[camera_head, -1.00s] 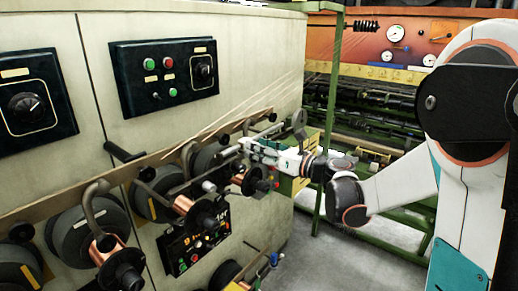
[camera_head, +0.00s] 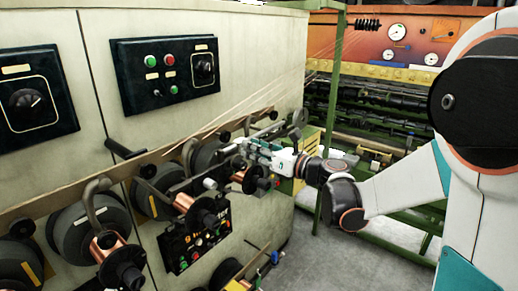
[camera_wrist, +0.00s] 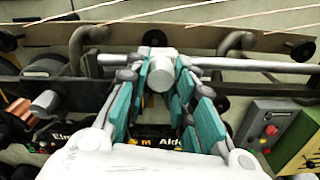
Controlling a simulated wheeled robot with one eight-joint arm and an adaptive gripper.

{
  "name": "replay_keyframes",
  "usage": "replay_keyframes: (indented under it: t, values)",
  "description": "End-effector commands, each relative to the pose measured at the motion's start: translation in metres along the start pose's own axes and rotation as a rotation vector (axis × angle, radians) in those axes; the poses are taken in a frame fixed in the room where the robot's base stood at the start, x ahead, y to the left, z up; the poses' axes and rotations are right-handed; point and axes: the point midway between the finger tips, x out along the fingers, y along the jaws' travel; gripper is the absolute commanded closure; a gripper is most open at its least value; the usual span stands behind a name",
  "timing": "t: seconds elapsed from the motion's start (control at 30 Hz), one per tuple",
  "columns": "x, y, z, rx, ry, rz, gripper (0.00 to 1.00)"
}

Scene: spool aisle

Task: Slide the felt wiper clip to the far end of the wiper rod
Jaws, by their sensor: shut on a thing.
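In the wrist view, my gripper (camera_wrist: 160,88) has its teal-padded fingers on both sides of a pale, round-ended piece that looks like the felt wiper clip (camera_wrist: 160,72). The fingers are closed against it. The clip sits at the grey horizontal wiper rod (camera_wrist: 250,65), which runs to the right and also shows left of the fingers. In the head view, my gripper (camera_head: 250,147) reaches left to the machine front, among the spools. There the clip is too small and covered to make out.
Copper spools (camera_head: 112,255) with dark hubs and curved grey arms line the machine front. Thin wires slant above the rod. A control box (camera_wrist: 265,130) with red and green buttons stands close right of the fingers. A green post (camera_head: 333,110) rises behind the gripper.

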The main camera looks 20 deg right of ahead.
Motion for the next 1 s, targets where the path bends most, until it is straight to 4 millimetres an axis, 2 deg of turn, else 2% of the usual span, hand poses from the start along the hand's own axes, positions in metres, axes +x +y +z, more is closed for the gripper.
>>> replay_keyframes:
  t: [0.23, 0.27, 0.33, 0.73, 0.87, 1.0]
  values:
    - [0.000, 0.000, 0.000, 0.000, 0.000, 0.000, 1.00]
    - [0.000, 0.000, 0.000, 0.000, 0.000, 0.000, 0.70]
    - [0.000, 0.000, 0.000, 0.000, 0.000, 0.000, 0.55]
    - [-0.004, 0.000, 0.000, 0.000, 0.000, -0.001, 0.55]
    - [-0.020, -0.001, 0.000, 0.000, 0.000, -0.003, 0.55]
    - [-0.047, -0.001, 0.001, 0.000, -0.001, -0.005, 0.55]
